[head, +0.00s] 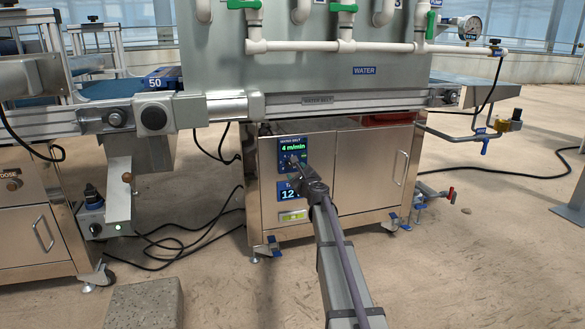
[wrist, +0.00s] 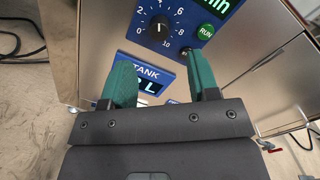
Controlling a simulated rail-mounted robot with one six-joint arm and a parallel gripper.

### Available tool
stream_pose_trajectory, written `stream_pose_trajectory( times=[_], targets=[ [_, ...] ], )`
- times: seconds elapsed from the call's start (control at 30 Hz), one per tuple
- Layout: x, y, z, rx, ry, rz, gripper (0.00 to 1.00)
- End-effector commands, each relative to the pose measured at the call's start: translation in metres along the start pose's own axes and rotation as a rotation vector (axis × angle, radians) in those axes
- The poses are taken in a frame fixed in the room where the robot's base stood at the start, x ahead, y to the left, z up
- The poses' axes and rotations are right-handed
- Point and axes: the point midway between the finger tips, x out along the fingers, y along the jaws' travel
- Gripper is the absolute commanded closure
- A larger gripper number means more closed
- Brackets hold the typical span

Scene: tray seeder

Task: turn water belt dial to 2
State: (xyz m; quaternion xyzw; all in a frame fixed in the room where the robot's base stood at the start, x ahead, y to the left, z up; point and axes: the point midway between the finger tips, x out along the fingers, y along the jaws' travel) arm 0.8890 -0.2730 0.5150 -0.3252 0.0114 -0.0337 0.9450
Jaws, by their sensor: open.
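The black water belt dial (wrist: 160,28) sits on a blue panel in the wrist view, inside a white scale from 0 to 10. Its white pointer mark looks roughly upward, near the 4 side of the scale. The water belt panel (head: 291,142) on the cabinet reads 4 m/min in the head view. My gripper (wrist: 160,70) is open, its two green fingers apart and empty. The dial lies beyond the fingertips, above the gap between them in the picture, with no visible contact. In the head view my gripper (head: 297,164) covers the dial area.
A green RUN button (wrist: 206,31) sits right of the dial. The blue tank display (wrist: 148,80) lies below it, partly behind the left finger. A steel cabinet door (head: 371,170) with a handle is to the right. Cables (head: 185,235) lie on the floor at left.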

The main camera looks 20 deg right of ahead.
Motion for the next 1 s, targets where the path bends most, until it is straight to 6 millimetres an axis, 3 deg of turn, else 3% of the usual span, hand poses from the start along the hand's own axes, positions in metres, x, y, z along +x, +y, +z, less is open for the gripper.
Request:
stream_pose_trajectory(
  times=[0.1, 0.3, 0.6, 1.0],
  targets=[
    [0.034, 0.000, 0.000, -0.001, -0.001, 0.002, 0.45],
    [0.070, 0.000, 0.000, -0.002, 0.000, 0.001, 0.45],
    [0.074, 0.001, 0.000, -0.002, -0.001, 0.001, 0.47],
    [0.073, 0.001, 0.000, -0.002, -0.001, 0.002, 0.85]
  ],
)
